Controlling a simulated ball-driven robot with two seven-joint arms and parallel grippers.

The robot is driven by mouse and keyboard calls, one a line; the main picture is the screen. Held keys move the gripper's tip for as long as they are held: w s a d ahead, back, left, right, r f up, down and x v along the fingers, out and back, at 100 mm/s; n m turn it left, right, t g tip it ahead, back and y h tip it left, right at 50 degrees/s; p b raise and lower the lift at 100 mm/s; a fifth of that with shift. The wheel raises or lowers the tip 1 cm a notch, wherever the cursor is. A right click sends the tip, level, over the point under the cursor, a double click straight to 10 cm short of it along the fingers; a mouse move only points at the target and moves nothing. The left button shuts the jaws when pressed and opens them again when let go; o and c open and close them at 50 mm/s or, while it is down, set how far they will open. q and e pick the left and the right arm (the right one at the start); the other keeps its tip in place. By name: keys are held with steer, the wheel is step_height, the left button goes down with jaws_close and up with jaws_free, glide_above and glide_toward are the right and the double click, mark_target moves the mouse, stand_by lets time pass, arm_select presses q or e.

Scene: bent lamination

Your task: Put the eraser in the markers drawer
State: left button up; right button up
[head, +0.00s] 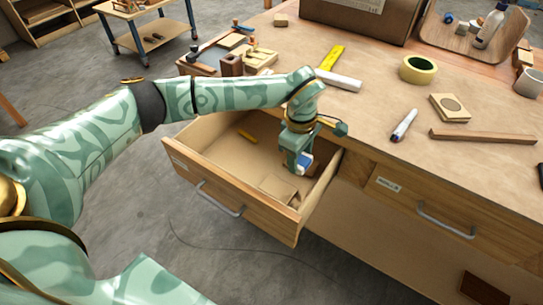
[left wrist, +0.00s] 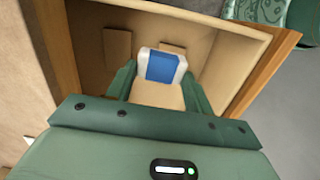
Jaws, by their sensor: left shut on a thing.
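The eraser, white with a blue band, shows in the head view (head: 305,161) and in the left wrist view (left wrist: 161,66). My left gripper (head: 298,160) is shut on it and points down into the open drawer (head: 232,208), near its right side. The eraser appears to be inside the drawer opening; its height above the drawer floor is hard to tell. The drawer has a small label (head: 179,164) too small to read. A closed drawer (head: 430,213) to the right also has an unreadable label. My right gripper is not in view.
On the benchtop above are a marker (head: 404,125), a tape roll (head: 418,69), a white bar (head: 338,80) and a wooden strip (head: 482,137).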

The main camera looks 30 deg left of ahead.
arm_select(q)
steer(key=shift+n+y, duration=0.3)
steer(key=shift+y, duration=0.1)
steer(key=w+a+f+b, duration=0.1)
steer(key=a+f, duration=0.2)
steer(key=a, duration=0.1)
steer(key=a+f+b, duration=0.2)
steer(key=a+f, duration=0.1)
steer(key=a, duration=0.1)
steer(key=w+a+f+b, duration=0.1)
steer(key=a+f+b, duration=0.1)
steer(key=a, duration=0.3)
steer(key=shift+w+f, duration=0.35)
steer(key=shift+f, duration=0.25)
steer(key=shift+a+f, duration=0.15)
steer(key=shift+a, duration=0.1)
steer(key=f, duration=0.1)
steer(key=f+b, duration=0.2)
steer(key=f, duration=0.1)
steer(key=shift+w+a, duration=0.1)
steer(key=shift+a, duration=0.2)
steer(key=shift+r, duration=0.2)
steer(key=o, duration=1)
steer(key=shift+c, duration=0.2)
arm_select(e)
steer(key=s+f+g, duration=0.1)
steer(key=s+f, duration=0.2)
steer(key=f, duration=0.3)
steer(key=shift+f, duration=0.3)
